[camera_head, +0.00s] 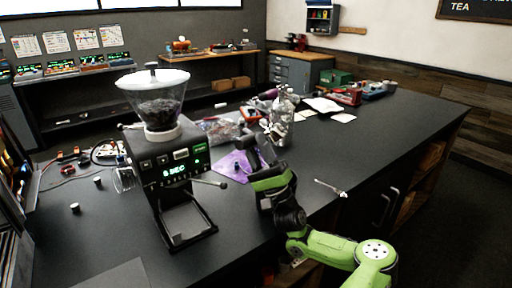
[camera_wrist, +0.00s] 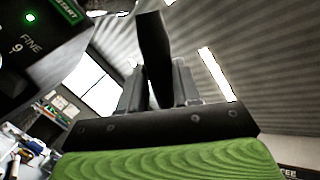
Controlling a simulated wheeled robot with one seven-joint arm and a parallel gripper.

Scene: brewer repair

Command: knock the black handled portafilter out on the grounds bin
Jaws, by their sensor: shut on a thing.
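In the wrist view my gripper (camera_wrist: 158,82) is shut on a black handle (camera_wrist: 154,45), which stands up between the two grey fingers. It looks like the handle of the black handled portafilter; the portafilter's head is not clearly visible in either view. I cannot make out the grounds bin in either view; it may be hidden behind my arm or the grinder.
The coffee grinder (camera_head: 172,165) with a clear bean hopper stands close to the left of my gripper. A purple mat (camera_head: 236,164), a clear bottle (camera_head: 281,118) and clutter lie behind. A small metal tool (camera_head: 330,188) lies on the right; the right counter is mostly clear.

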